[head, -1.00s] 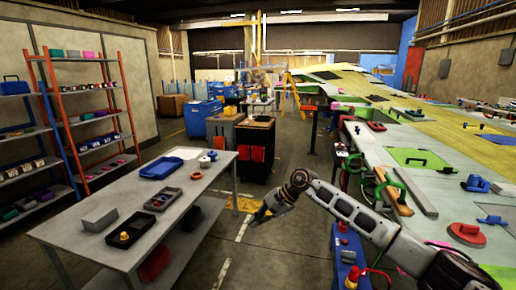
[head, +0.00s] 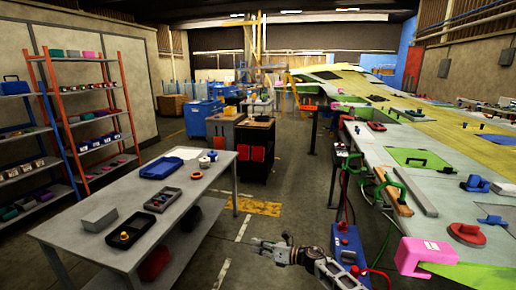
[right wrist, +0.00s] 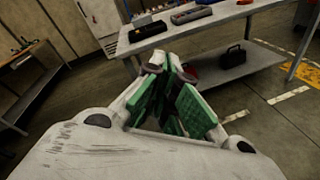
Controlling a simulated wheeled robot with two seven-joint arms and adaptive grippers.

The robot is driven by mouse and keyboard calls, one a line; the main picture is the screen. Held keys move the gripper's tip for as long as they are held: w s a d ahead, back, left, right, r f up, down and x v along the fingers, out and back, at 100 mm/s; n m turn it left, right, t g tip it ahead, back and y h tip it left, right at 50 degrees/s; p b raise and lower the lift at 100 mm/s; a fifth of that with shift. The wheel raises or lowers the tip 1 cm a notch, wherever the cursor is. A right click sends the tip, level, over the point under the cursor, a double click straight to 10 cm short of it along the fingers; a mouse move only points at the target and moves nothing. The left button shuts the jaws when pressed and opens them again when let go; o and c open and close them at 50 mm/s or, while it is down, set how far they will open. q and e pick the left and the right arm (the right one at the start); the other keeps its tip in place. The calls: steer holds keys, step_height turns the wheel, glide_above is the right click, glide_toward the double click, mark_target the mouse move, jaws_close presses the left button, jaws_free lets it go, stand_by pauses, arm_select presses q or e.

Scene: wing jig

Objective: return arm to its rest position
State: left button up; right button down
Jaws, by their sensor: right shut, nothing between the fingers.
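My right gripper (head: 268,246) is low in the head view, over the floor between the grey table and the wing jig. It points to the left and holds nothing. In the right wrist view its green-padded fingers (right wrist: 170,98) are drawn together, with only floor and the table behind them. My left gripper is in neither view.
The grey table (head: 62,232) with trays stands at left. The aisle floor (head: 285,215) is clear.

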steer(key=s+d+f+m+t+h, duration=0.25)
steer(key=d+f+m, duration=0.35)
steer(key=f, duration=0.4)
steer(key=s+d+f+m+t+h, duration=0.1)
steer(key=s+d+f+m+h, duration=0.25)
steer(key=f+m, duration=0.5)
steer(key=s+d+f+m+t+h, duration=0.1)
steer(key=s+d+f+m+h, duration=0.1)
steer(key=s+d+f+m, duration=0.65)
steer(key=s+d+f+m+g+h, duration=0.2)
steer(key=s+f+m, duration=0.3)
steer(key=f, duration=0.4)
steer(key=s+d+f+m+g+h, duration=0.1)
steer(key=s+d+f+m+h, duration=0.15)
steer(key=s+f, duration=0.6)
steer(key=s+d+f+m+g, duration=0.1)
steer(key=s+f+m+g, duration=0.1)
steer(key=s, duration=1)
steer(key=s+d+f+m+g+h, duration=0.1)
steer(key=s+f+m+g, duration=0.2)
steer(key=s+f, duration=0.3)
steer(key=s+d+f+m+g+h, duration=0.1)
steer(key=s+f+m, duration=0.3)
steer(key=s, duration=1.3)
steer(key=shift+s+d+f+m+g, duration=0.25)
steer(key=shift+s+d+m+g, duration=0.1)
steer(key=shift+d+g, duration=0.3)
